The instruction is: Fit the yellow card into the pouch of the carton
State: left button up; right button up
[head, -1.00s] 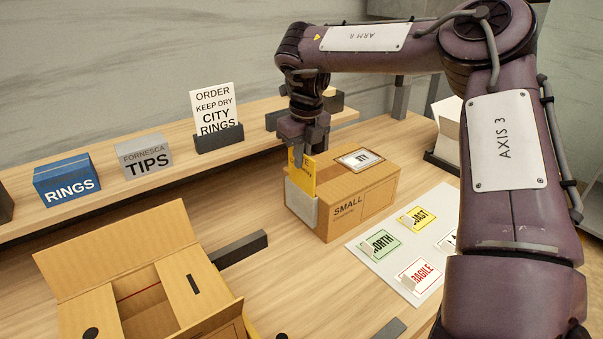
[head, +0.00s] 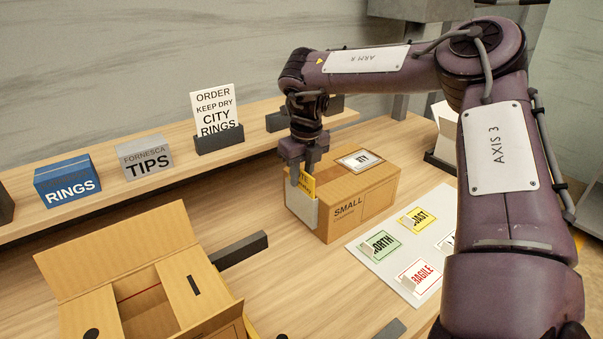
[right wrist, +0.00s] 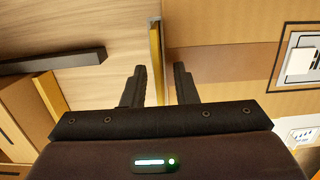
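The yellow card (head: 308,186) stands upright in the grey pouch (head: 301,211) on the left end of the closed SMALL carton (head: 362,208). Only the card's upper part shows above the pouch rim; the rest is hidden inside. My right gripper (head: 302,174) is just above the pouch, at the card's top. In the right wrist view its fingers (right wrist: 160,75) stand apart, with the card (right wrist: 155,45) edge-on between them and a gap on either side. My left gripper is not in view.
An open carton (head: 150,290) stands at the lower left. A sheet with several labels (head: 437,235) lies right of the SMALL carton. A dark bar (head: 238,250) lies between the cartons. The back shelf holds a blue RINGS box (head: 67,181), a TIPS box (head: 145,157) and an order sign (head: 213,108).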

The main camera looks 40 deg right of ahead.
notch_tip(320, 180, up, 12)
jog(key=s, duration=0.1)
jog(key=shift+s, duration=0.25)
jog(key=shift+a, duration=0.1)
dwell(0.5)
